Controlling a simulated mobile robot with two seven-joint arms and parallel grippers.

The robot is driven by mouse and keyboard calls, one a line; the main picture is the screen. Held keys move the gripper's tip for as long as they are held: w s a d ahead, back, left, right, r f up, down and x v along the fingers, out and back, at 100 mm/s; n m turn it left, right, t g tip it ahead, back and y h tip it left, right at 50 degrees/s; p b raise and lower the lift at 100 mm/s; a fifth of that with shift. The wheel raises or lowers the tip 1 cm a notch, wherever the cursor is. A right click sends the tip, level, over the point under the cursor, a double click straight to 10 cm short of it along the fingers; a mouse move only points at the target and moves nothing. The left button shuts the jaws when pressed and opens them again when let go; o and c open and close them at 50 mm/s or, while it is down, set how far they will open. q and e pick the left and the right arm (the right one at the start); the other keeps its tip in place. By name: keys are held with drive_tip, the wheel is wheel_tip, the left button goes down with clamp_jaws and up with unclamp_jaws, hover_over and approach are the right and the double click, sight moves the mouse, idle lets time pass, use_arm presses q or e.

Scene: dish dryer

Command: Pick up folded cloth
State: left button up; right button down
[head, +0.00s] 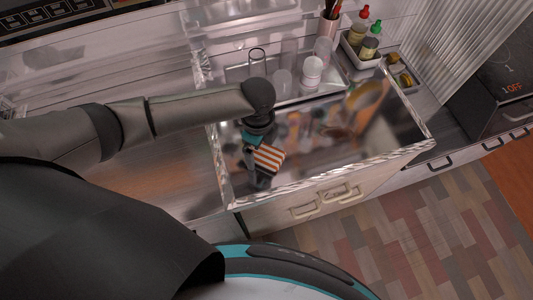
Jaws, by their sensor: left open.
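The folded cloth (270,157), striped orange and white, shows inside the shiny metallic basin near its left side. My left gripper (258,178) reaches down into the basin right beside the cloth. It is open, and one finger shows to the left of the cloth. The gripper partly covers the cloth, so I cannot tell whether the cloth lies between the fingers or touches them. My right gripper is not in view.
The basin's front wall (345,165) stands above drawer fronts. Behind the basin are a clear glass (257,62), a white bottle (312,73) and a tray of bottles with red and green caps (361,44). A dark appliance (505,80) stands at the right.

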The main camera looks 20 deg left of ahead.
sight(260, 150)
use_arm(q)
drive_tip(key=c, duration=1.4)
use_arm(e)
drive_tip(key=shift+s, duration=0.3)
use_arm(q)
drive_tip(key=shift+r, duration=0.15)
